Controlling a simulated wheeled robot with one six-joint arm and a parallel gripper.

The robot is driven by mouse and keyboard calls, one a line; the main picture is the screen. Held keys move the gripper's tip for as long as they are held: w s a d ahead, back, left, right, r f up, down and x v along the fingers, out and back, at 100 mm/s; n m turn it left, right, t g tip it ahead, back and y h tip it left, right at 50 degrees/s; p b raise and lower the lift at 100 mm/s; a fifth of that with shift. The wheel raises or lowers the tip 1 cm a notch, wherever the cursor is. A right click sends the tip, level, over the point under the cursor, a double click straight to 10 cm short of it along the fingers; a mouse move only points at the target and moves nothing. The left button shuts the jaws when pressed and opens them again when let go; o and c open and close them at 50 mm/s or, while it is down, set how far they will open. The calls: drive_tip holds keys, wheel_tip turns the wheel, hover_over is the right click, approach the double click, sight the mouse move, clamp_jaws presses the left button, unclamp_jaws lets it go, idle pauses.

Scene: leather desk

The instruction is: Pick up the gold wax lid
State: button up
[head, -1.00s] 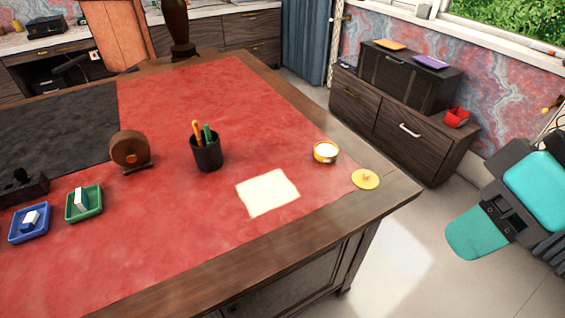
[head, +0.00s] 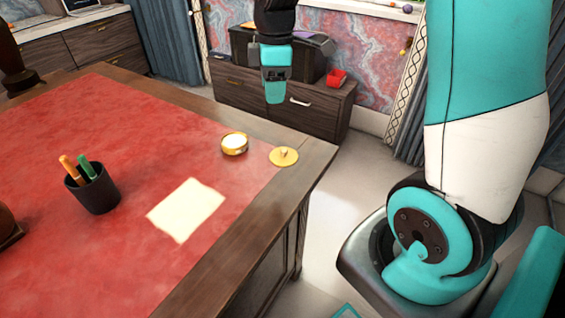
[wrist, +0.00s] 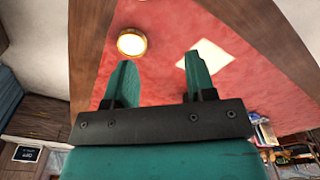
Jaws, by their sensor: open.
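The gold wax lid (head: 284,156) is a flat round disc with a small knob. It lies near the right corner of the desk, to the right of the gold-rimmed wax tin (head: 234,144). My gripper (head: 274,92) hangs above and beyond the lid in the head view, apart from it. In the wrist view my gripper (wrist: 156,72) has its two teal fingers spread with nothing between them. The tin also shows in the wrist view (wrist: 132,42), beyond the left finger. I cannot make out the lid in the wrist view.
A cream paper sheet (head: 186,209) and a dark pen cup (head: 93,190) with pens stand on the red desk top (head: 120,130).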

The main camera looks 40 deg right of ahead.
drive_tip(key=w+d+f, duration=0.2)
drive_tip(key=d+f, duration=0.1)
drive_tip(key=d, duration=0.1)
hover_over(284, 150)
drive_tip(key=shift+n, duration=0.4)
drive_tip(key=f, duration=0.7)
drive_tip(key=f+b, duration=0.1)
drive_tip(key=f, duration=0.2)
drive_tip(key=shift+w+f, duration=0.25)
drive_tip(key=shift+s+f, duration=0.15)
drive_tip(key=shift+f, duration=2.75)
clamp_jaws()
